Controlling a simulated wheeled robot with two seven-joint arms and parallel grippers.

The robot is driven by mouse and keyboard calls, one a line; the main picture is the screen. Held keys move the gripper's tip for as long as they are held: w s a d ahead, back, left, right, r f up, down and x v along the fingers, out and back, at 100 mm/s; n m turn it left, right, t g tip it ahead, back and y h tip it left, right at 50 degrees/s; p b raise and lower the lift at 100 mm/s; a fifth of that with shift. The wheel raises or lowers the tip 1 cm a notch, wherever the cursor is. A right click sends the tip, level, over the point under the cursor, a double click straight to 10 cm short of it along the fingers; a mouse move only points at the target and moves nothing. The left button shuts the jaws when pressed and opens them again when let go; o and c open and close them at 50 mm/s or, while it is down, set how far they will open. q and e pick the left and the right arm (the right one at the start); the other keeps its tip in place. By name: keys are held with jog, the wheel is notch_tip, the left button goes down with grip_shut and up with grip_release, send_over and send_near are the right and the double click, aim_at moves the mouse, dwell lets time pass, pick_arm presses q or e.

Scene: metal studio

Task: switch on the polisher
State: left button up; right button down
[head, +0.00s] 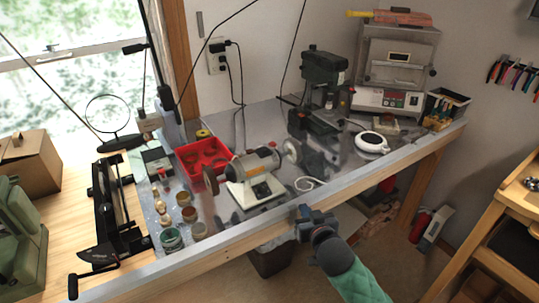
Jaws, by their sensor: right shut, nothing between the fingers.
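The polisher (251,168) stands on the metal-topped workbench, near the middle of the head view. It has a grey motor body, a white base (256,192), a brown wheel on its left end and a pale wheel on its right end. A small dark control shows on the front of the base, too small to tell its setting. My right gripper (300,212) is shut and empty at the bench's front edge, in front and to the right of the base, apparently apart from it. My left gripper is not in view.
A red tray (203,157) sits behind the polisher's left side. Several small jars (185,213) stand front left. A dark drill press (322,92) and a white round device (371,142) are to the right. A white cable (309,183) lies right of the base.

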aim_at(264, 149)
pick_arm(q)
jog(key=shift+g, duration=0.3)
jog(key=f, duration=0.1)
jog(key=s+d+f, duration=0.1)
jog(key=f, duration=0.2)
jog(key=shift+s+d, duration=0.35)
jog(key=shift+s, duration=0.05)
pick_arm(e)
jog(key=w+a+r+n+t+y, duration=0.1)
jog(key=a+r+y, duration=0.1)
jog(key=r, duration=0.6)
jog(key=w+a+r+n+t+y, duration=0.1)
jog(key=a+r+n+y, duration=0.1)
jog(key=r, duration=0.5)
jog(key=shift+w+a+r+n+y, duration=0.35)
jog(key=shift+a+y, duration=0.45)
jog(key=shift+y, duration=0.4)
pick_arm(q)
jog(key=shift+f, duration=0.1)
pick_arm(e)
jog(key=shift+w+r, duration=0.1)
